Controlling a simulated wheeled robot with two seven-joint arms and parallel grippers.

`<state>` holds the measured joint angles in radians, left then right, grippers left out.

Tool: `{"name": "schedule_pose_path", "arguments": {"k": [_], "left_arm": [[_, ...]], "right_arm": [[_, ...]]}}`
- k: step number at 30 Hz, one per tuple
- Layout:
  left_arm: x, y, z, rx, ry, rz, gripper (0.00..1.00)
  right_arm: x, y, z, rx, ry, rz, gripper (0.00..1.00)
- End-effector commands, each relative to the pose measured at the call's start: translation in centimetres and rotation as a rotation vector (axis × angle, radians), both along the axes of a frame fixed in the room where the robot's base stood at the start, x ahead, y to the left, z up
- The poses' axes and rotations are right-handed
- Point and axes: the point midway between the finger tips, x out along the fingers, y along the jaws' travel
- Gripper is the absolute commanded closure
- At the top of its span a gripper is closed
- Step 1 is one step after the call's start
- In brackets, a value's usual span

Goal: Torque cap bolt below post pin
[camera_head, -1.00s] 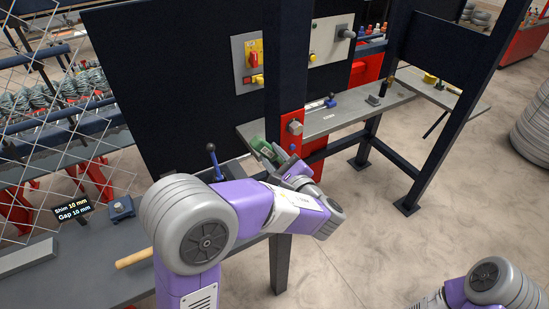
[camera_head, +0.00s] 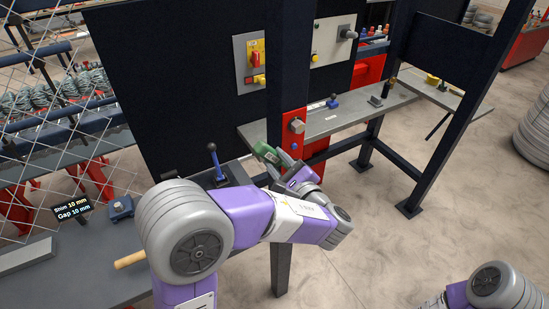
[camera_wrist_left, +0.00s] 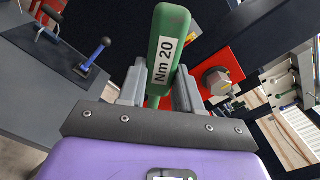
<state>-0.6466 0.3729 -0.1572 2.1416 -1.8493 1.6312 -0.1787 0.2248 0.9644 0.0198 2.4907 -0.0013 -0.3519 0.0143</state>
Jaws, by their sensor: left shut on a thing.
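My left gripper (camera_head: 276,168) is shut on the green handle (camera_head: 265,151) of a tool. In the left wrist view the handle (camera_wrist_left: 166,45) stands between the two fingers and carries a label reading "Nm 20"; its tool end is hidden. The red plate (camera_head: 286,127) on the dark post is just right of and beyond the gripper. A grey post pin (camera_head: 297,125) sticks out of it, and it shows in the left wrist view (camera_wrist_left: 218,80). A small blue spot (camera_head: 294,147) below the pin may be the cap bolt. I cannot see the tool touching it.
The dark upright post (camera_head: 289,60) stands close to my left gripper. A grey shelf (camera_head: 345,116) lies behind the post. Open floor (camera_head: 370,235) is at right.

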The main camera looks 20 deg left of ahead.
Motion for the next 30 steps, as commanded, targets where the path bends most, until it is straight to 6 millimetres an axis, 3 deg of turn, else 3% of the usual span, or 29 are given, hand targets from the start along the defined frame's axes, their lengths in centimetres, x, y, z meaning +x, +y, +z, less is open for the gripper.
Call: {"name": "schedule_pose_path", "arguments": {"k": [18,30], "left_arm": [[-2.6,-3.4,0.0,0.001,-0.002,-0.001,1.0],[-2.9,-3.7,0.0,0.0,-0.003,0.0,1.0]], "right_arm": [[0.0,0.0,-0.4,0.0,0.0,0.0,0.57],[0.0,0.0,-0.4,0.0,0.0,0.0,0.57]]}}
